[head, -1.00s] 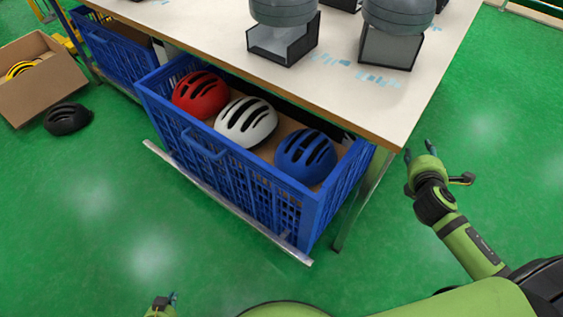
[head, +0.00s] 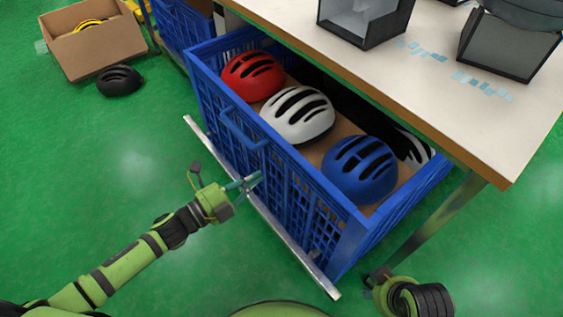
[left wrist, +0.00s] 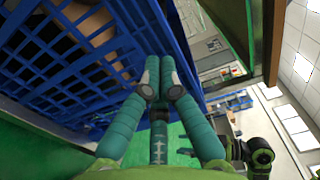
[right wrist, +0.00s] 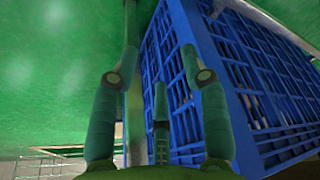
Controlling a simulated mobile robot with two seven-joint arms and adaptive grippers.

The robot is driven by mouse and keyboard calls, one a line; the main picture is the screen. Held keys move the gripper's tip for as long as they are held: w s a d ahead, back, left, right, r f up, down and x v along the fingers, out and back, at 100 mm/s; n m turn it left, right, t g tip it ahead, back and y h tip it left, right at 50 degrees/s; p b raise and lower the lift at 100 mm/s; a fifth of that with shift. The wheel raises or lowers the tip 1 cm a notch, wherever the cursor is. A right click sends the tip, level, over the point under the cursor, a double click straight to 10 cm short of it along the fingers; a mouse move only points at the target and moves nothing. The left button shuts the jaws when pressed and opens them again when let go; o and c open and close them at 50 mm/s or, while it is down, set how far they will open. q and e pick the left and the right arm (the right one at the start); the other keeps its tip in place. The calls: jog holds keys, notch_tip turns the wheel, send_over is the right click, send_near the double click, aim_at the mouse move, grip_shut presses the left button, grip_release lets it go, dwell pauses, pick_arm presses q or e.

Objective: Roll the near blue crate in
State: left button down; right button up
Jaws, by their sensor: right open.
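The near blue crate (head: 300,190) sticks out from under the table and holds a red helmet (head: 252,75), a white helmet (head: 297,115), a blue helmet (head: 360,168) and another white one partly hidden. Its handle (head: 240,128) is on the front wall. My left gripper (head: 253,181) is in front of that wall, below the handle; its fingers (left wrist: 159,72) look closed together with nothing between them. Whether they touch the crate I cannot tell. My right gripper (right wrist: 160,62) is open and empty near the crate's right front corner; its fingers are mostly hidden in the head view.
A metal bar (head: 255,200) runs low along the crate's front. The table (head: 440,100) with dark bins overhangs the crate, its leg (head: 440,215) at right. Another blue crate (head: 185,25), a cardboard box (head: 95,45) and a black helmet (head: 120,80) lie farther left. Green floor is free in front.

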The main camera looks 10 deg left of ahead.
aim_at(289, 156)
pick_arm(q)
jog(key=b+x, duration=0.1)
jog(key=x, duration=0.6)
jog(key=shift+w+d+f, duration=0.1)
jog(key=shift+w+d, duration=0.1)
jog(key=shift+w, duration=0.05)
jog(key=shift+w+d, duration=0.25)
jog(key=shift+w, duration=0.05)
pick_arm(e)
jog(key=shift+w+a+r+t, duration=0.25)
jog(key=shift+w+r+t, duration=0.3)
jog(key=shift+w+r, duration=0.25)
jog(key=shift+w+a+r+t, duration=0.25)
jog(key=shift+w+r+t, duration=0.3)
jog(key=shift+w+r, duration=0.2)
